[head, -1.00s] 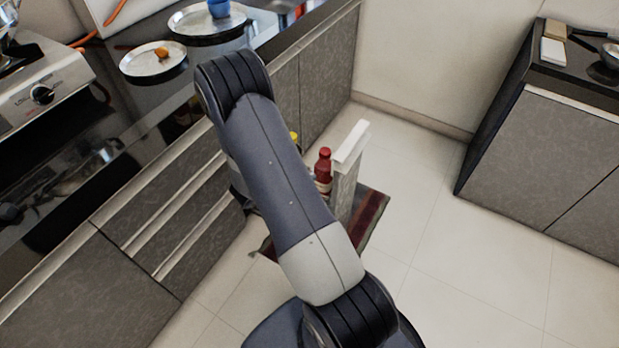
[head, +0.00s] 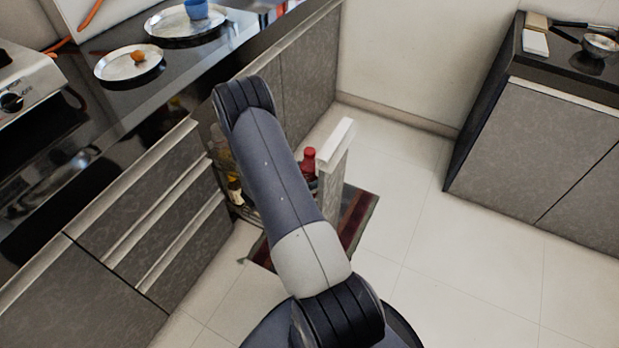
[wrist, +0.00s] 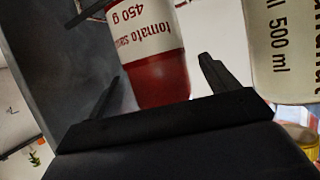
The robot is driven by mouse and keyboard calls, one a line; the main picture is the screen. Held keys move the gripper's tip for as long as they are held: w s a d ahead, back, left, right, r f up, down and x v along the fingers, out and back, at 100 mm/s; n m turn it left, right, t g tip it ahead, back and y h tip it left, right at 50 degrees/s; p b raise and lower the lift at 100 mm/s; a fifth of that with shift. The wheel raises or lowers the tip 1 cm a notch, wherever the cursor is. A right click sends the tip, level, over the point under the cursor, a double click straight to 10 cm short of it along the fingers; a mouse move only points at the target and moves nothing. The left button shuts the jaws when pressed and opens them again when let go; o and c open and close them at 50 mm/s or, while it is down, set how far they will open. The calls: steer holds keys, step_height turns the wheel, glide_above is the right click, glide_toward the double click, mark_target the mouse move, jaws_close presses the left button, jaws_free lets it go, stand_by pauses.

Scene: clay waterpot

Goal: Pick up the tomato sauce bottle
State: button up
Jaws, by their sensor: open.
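The tomato sauce bottle (wrist: 155,50) is red with a white label and shows upside down in the wrist view, just beyond my open gripper (wrist: 160,88). Its red body lies between the two dark fingers in the picture; I cannot tell whether they touch it. In the head view the red top of the bottle (head: 309,160) shows in an open pull-out drawer, just behind its front panel (head: 335,150). My arm hides the lower bottle and my gripper in the head view.
A white bottle marked 500 ml (wrist: 283,50) stands close to the right in the wrist view. Other bottles (head: 235,190) stand in the pull-out, left of my arm. A dark red mat (head: 356,220) lies below. The tile floor to the right is clear.

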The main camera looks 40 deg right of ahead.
steer(key=shift+x, duration=0.85)
steer(key=shift+c, duration=0.2)
steer(key=shift+r, duration=0.1)
steer(key=c, duration=1.5)
